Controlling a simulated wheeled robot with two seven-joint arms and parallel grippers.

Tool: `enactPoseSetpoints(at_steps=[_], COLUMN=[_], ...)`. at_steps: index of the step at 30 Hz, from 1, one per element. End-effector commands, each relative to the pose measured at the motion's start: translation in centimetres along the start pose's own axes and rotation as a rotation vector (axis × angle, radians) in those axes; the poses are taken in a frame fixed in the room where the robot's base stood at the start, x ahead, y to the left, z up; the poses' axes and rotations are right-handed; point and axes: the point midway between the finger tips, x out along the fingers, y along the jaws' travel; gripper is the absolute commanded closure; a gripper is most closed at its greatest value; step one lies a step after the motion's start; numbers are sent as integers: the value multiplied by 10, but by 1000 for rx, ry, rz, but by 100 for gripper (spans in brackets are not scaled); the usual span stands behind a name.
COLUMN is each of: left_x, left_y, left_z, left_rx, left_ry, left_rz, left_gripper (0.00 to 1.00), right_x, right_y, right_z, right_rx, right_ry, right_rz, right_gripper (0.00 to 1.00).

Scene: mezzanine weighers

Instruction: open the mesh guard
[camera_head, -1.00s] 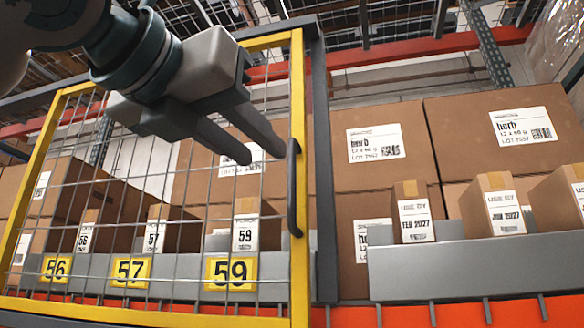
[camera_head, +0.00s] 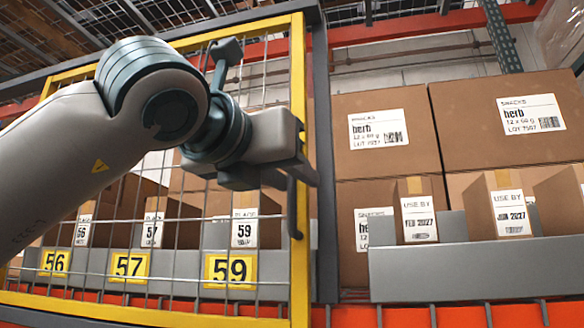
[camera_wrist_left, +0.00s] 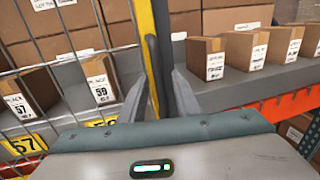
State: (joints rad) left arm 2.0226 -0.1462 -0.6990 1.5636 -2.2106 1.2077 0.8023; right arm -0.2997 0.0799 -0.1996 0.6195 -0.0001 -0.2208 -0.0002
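The mesh guard (camera_head: 299,95) is a yellow-framed wire panel across the left of the head view, and it stands shut in its grey frame. Its dark vertical bar handle (camera_head: 293,215) is on the frame's right upright; its upper part is hidden behind my gripper. My left gripper (camera_head: 304,172) is in front of this upright, at the handle's upper part. In the left wrist view its two fingers (camera_wrist_left: 160,96) are spread, with the handle (camera_wrist_left: 151,60) and yellow upright between them. I cannot tell whether either finger touches the handle. My right gripper is in neither view.
Behind the mesh are small cartons over yellow tags 56, 57 and 59 (camera_head: 230,270). To the right, an unguarded grey ledge (camera_head: 470,268) holds small date-labelled cartons (camera_head: 419,209). Large herb cartons (camera_head: 380,130) stand behind. A grey post (camera_head: 324,150) borders the guard.

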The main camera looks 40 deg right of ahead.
Motion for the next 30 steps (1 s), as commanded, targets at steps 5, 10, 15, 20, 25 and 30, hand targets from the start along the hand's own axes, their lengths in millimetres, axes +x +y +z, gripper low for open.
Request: enactPoseSetpoints(at_steps=[5,10,15,20,25,30], left_x=[5,5,5,5,3,-4], left_y=[0,0,0,0,2,12], left_z=[0,0,0,0,-1,-2], left_rx=[0,0,0,0,0,0], left_ry=[-1,-1,-1,-1,-1,-2], left_rz=[1,1,1,1,1,3], left_gripper=[71,71,99,100,100,100], right_x=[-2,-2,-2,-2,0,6], right_y=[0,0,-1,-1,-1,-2], right_z=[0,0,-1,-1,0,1], right_rx=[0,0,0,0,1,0], right_ry=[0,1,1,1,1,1], right_rz=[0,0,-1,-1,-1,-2], right_gripper=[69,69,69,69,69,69])
